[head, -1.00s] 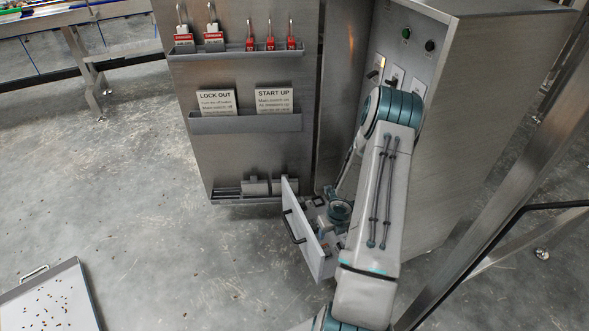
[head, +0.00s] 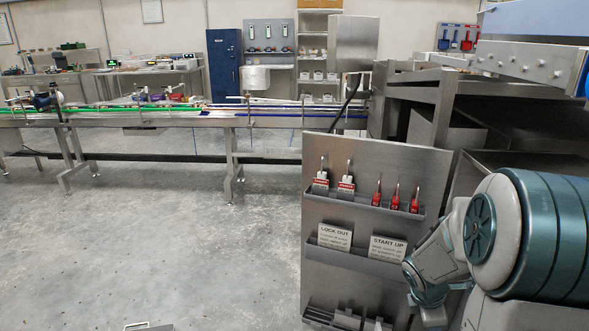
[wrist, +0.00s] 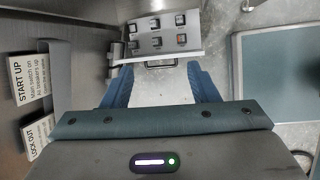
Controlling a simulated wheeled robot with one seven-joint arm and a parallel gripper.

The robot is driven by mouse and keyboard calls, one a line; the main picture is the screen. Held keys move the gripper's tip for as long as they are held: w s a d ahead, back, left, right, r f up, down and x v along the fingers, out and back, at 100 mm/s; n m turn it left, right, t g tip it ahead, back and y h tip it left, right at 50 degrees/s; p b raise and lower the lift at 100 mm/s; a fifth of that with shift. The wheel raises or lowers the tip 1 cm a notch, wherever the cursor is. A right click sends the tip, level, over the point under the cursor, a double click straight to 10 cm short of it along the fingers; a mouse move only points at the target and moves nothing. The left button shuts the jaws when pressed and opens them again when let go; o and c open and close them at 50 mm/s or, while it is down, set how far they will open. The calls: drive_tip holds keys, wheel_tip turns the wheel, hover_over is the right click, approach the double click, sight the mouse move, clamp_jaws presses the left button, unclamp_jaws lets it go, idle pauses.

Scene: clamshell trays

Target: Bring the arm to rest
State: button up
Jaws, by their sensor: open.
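My arm (head: 530,235) is folded at the right of the head view, its upper joint close to the camera. Its lower links (head: 440,255) overlap the cabinet door's right edge in the picture; the fingers cannot be made out there.
The open steel cabinet door (head: 330,285) carries padlocks and sign cards close beside my arm. It also shows at the wrist view's left (wrist: 75,70). A steel frame (head: 440,110) stands behind at right. A conveyor (head: 190,118) crosses the back.

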drive_tip(key=s+a+r+m+y+p, duration=0.1)
drive_tip(key=s+a+r+m+p, duration=0.3)
drive_tip(key=r, duration=0.5)
drive_tip(key=s+a+r+m+y+p, duration=0.1)
drive_tip(key=s+a+r+m+p, duration=0.3)
drive_tip(key=s+a+r+m, duration=0.2)
drive_tip(key=s+a+r+m+t+y+p, duration=0.1)
drive_tip(key=s+a+r+m+p, duration=0.3)
drive_tip(key=r, duration=0.7)
drive_tip(key=s+a+m+y, duration=0.1)
drive_tip(key=a+m, duration=0.1)
drive_tip(key=shift+a+r+m+p, duration=0.3)
drive_tip(key=shift+a+r+m, duration=0.05)
drive_tip(key=shift+a+m, duration=0.05)
